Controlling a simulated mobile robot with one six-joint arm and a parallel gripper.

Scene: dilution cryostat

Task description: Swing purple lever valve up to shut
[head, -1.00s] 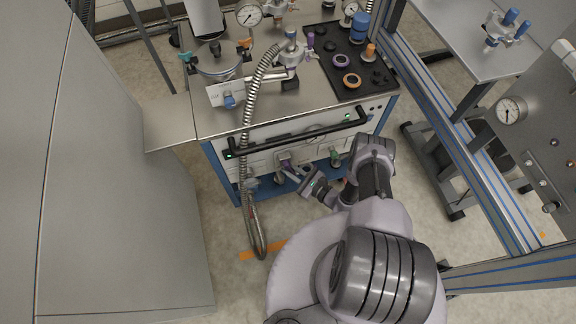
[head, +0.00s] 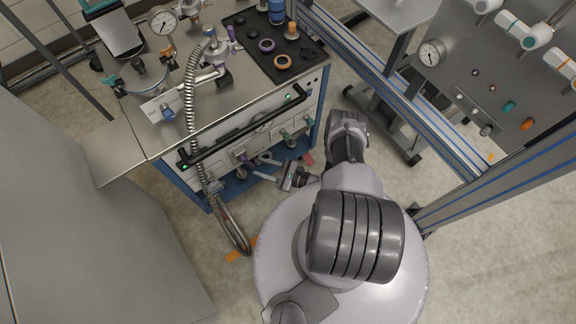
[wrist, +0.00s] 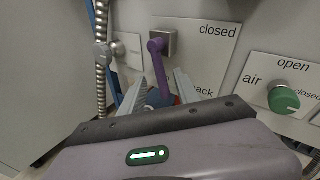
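The purple lever (wrist: 158,66) hangs down from a square metal pivot plate on a white panel in the wrist view, tilted slightly. The word "closed" is printed to the upper right of the pivot; a label ending in "back" is partly hidden lower down. The lever also shows small on the cart front in the head view (head: 241,157). My gripper (wrist: 152,84) is open, with one finger on each side of the lever's lower end in the picture. I cannot tell whether either finger touches it. My gripper is low in front of the cart in the head view (head: 262,169).
A green air knob (wrist: 284,99) is right of the lever. A ribbed metal hose (head: 189,95) hangs down the cart front, left of the lever. A black handle bar (head: 245,130) runs above it. Blue-edged frame posts (head: 385,85) stand to the right.

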